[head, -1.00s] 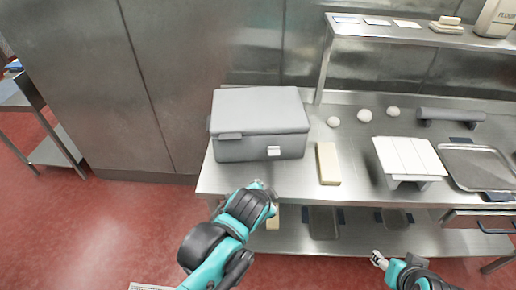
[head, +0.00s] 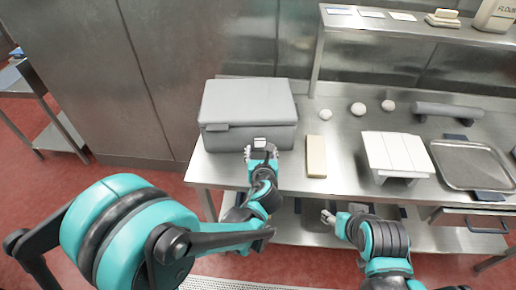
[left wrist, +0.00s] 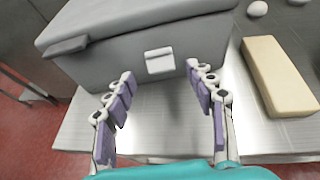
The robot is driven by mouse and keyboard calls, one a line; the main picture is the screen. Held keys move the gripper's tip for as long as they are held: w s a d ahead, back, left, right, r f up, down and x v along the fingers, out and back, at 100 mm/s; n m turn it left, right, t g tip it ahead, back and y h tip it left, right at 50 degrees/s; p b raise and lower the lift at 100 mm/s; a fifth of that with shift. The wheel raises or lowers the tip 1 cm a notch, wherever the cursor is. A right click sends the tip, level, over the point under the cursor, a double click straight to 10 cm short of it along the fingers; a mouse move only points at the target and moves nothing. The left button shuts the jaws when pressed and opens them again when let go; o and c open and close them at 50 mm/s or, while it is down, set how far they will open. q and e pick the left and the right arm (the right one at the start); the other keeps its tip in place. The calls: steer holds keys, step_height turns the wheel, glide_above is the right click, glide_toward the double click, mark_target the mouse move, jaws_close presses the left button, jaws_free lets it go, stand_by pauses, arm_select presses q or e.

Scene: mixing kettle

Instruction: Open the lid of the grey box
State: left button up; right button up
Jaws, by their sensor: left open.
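The grey box (head: 247,103) stands on the left end of the steel table with its lid shut. A pale latch (head: 260,142) sits on its front face. In the left wrist view the latch (left wrist: 159,60) lies ahead, between the two fingers. My left gripper (head: 261,156) is open and empty, just in front of the latch. Its fingers (left wrist: 163,90) show spread apart in the left wrist view, near the box front. My right gripper (head: 328,216) is low in front of the table edge, away from the box; its jaws are too small to read.
A beige block (head: 316,157) lies close to the right of the box. White dough balls (head: 357,109), a white stand (head: 398,152), a tray (head: 470,164) and a grey roller (head: 448,110) lie farther right. A shelf (head: 400,22) rises behind.

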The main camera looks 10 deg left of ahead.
mark_target(260, 145)
arm_select(q)
steer(key=shift+x, duration=1.75)
arm_select(e)
steer(key=shift+f, duration=0.4)
